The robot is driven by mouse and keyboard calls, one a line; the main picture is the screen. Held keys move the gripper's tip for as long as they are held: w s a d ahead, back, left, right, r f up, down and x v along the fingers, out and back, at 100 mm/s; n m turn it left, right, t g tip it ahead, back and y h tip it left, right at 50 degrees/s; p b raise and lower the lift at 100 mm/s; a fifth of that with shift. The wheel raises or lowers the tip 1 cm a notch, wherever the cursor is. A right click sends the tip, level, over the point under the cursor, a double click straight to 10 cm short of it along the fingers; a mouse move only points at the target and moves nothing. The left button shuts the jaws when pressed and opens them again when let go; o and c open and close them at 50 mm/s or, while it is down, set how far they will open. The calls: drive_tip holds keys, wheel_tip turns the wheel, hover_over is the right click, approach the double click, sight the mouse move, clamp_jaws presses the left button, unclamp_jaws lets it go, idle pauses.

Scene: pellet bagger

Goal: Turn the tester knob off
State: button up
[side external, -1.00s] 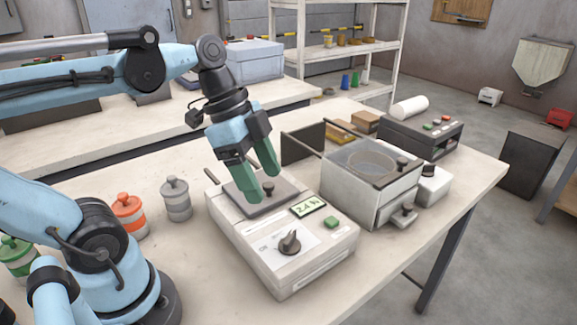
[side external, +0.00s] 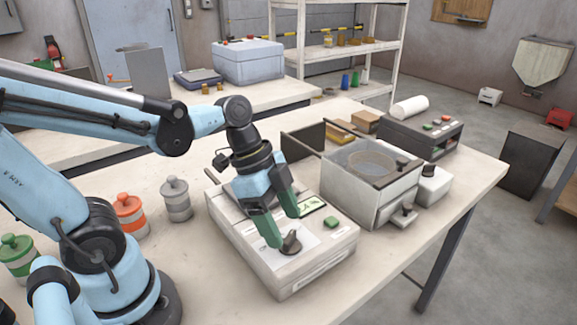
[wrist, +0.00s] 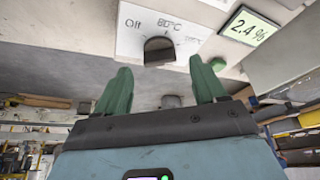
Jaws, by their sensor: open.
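The tester (side external: 300,270) is a pale box on the bench with a dark knob (side external: 291,243) on its sloping front panel. In the wrist view the knob (wrist: 159,50) is at upper middle, below the printed "80°C", with "Off" to its upper left. I cannot clearly tell which mark it points to. My gripper (side external: 281,228) is open and empty, with green fingers pointing down at the panel close to the knob. In the wrist view the fingertips (wrist: 160,72) are spread to either side of the knob, apparently not touching it.
The tester's display (wrist: 248,27) reads 2.4 %, with a green button (side external: 331,222) beside it. A clear-lidded box (side external: 372,175) stands close to the right. Orange (side external: 129,212) and grey (side external: 176,200) jars stand to the left. The bench front is bare.

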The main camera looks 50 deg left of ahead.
sight(290, 241)
drive_tip(key=shift+x, duration=1.35)
drive_tip(key=c, duration=1.1)
